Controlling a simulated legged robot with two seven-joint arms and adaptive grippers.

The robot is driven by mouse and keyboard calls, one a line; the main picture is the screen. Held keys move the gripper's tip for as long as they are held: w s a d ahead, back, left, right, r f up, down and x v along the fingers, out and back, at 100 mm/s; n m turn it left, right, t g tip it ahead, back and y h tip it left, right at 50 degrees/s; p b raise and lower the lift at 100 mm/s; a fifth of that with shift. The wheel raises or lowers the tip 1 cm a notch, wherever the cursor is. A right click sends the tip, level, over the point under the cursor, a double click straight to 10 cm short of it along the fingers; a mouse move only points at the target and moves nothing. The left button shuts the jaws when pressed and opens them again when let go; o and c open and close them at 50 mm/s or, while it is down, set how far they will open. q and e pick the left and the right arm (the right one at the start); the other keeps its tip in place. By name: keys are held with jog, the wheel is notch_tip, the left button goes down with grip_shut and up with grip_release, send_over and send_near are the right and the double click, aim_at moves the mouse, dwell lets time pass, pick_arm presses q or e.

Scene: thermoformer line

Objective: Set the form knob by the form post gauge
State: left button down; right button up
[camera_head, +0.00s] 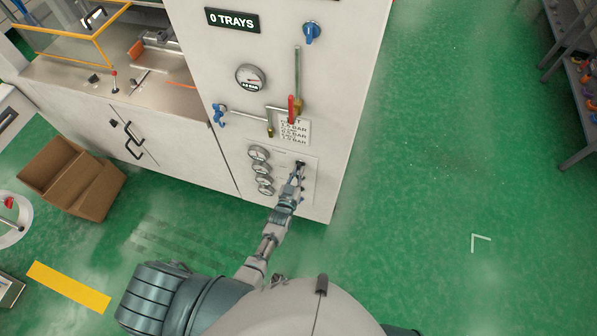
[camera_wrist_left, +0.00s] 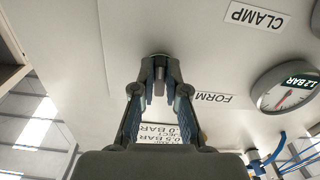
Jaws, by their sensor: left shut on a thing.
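My left gripper (camera_head: 299,172) reaches up to the small valve panel on the machine front. In the left wrist view its two fingers (camera_wrist_left: 160,92) are shut on a dark grey knob (camera_wrist_left: 158,68), beside the upside-down FORM label (camera_wrist_left: 213,97). The fingers hide much of the knob, so its turn angle cannot be told. A round gauge (camera_wrist_left: 286,88) near that label reads about 1.2 BAR; whether it is the form post gauge is unclear. In the head view several small gauges (camera_head: 261,167) stand in a column left of the gripper. My right gripper is out of view.
A settings card (camera_head: 293,131) hangs above the panel, its text partly unreadable. A red-handled lever (camera_head: 291,108), a larger gauge (camera_head: 251,78) and blue valves (camera_head: 311,32) sit higher. A cardboard box (camera_head: 72,178) stands at left. Green floor (camera_head: 450,170) is open at right.

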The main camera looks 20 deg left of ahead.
pick_arm(q)
jog(key=m, duration=0.2)
jog(key=f+m, duration=0.1)
jog(key=m, duration=0.2)
jog(key=shift+s+a, duration=0.2)
jog(key=shift+m, duration=0.4)
jog(key=c, duration=1.2)
grip_release()
jog(key=shift+r, duration=0.1)
jog(key=shift+w+r, duration=0.1)
jog(key=shift+w, duration=0.05)
jog(key=s, duration=1.2)
jog(key=shift+a, duration=0.25)
